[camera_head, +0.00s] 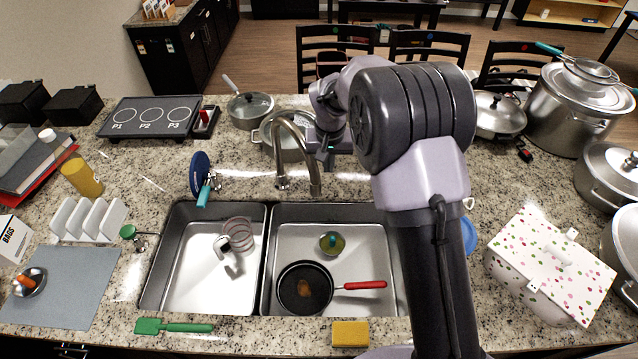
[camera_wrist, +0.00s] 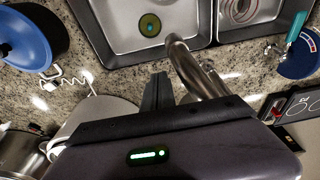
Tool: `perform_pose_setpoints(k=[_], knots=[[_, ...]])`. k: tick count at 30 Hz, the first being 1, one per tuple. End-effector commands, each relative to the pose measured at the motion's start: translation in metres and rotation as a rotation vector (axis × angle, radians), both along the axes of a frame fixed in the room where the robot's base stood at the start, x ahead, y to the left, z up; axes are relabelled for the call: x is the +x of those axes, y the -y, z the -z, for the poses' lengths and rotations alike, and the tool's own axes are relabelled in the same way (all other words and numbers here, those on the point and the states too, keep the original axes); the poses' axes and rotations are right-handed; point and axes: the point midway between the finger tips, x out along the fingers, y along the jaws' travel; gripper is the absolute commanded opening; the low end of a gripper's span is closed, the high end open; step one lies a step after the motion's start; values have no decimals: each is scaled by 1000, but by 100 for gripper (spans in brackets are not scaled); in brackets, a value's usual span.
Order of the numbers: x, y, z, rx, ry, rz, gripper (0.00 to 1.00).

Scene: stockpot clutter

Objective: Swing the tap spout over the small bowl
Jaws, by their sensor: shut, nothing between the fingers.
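The metal tap (camera_head: 298,125) stands behind the double sink, with its curved spout ending near the back edge of the right basin. The small bowl (camera_head: 332,242), green and yellow inside, sits in that basin, forward and slightly right of the spout end. In the wrist view the small bowl (camera_wrist: 150,25) lies left of the spout tip, apart from it, and the tap (camera_wrist: 195,72) runs just right of my fingers. My gripper (camera_wrist: 158,92) is shut and empty beside the spout; I cannot tell whether they touch. In the head view my gripper (camera_head: 326,155) is partly hidden.
A black pan (camera_head: 304,287) with a red handle lies in the right basin (camera_head: 285,228). Pots (camera_head: 250,108) stand behind the tap.

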Motion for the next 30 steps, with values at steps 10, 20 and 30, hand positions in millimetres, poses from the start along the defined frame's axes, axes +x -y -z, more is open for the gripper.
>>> perform_pose_setpoints(k=[10,20,30], knots=[[0,0,0,0,0,0,0],[-25,-36,3,-1,0,-3,0],[-47,-65,1,0,0,0,0]])
